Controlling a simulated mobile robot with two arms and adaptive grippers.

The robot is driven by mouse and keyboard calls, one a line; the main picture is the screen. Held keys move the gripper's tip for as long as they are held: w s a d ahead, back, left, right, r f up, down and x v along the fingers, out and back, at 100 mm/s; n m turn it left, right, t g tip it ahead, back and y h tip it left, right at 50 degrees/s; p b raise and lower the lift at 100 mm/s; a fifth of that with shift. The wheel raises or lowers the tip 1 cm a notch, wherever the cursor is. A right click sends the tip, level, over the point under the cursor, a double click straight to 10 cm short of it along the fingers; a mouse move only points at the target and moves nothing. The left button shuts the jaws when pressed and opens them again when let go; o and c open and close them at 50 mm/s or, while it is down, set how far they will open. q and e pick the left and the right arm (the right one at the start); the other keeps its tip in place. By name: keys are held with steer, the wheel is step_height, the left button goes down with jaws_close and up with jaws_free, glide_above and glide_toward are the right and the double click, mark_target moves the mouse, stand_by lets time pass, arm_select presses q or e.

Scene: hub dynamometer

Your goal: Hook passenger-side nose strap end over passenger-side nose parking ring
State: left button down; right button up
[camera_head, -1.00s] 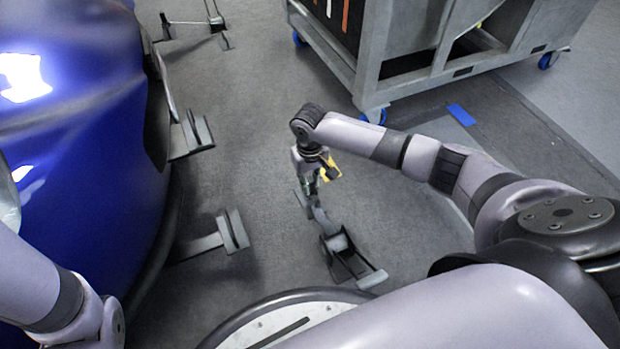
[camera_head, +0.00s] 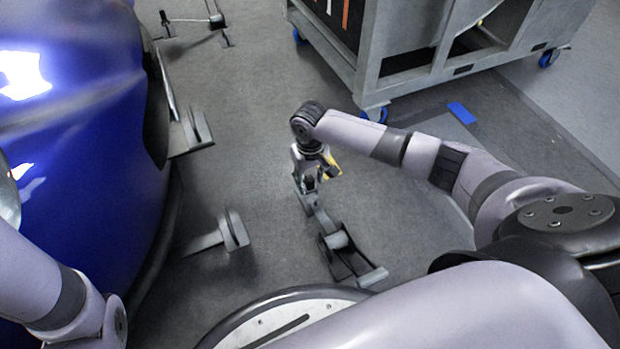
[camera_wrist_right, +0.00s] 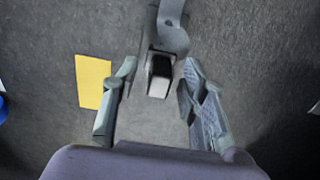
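My right gripper (camera_head: 308,186) points down at the floor in the middle of the head view. In the right wrist view the gripper (camera_wrist_right: 158,80) is open, with one finger on each side of a small dark block with a pale edge, the apparent strap end (camera_wrist_right: 160,75). Gaps show between block and fingers. The grey strap (camera_wrist_right: 171,30) runs from it to the top of that view. In the head view the strap (camera_head: 322,218) leads to a floor-standing ratchet-like device (camera_head: 345,255). I cannot pick out the parking ring for certain. My left gripper is out of view.
A blue car body (camera_head: 80,130) fills the left side. Metal brackets (camera_head: 190,135) and (camera_head: 222,235) stand beside it. A yellow floor marker (camera_wrist_right: 93,82) lies left of the gripper in the wrist view. A grey wheeled cabinet (camera_head: 420,50) stands behind.

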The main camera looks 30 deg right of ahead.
step_height(320, 180, up, 12)
stand_by(0.4)
steer(key=shift+f, duration=0.15)
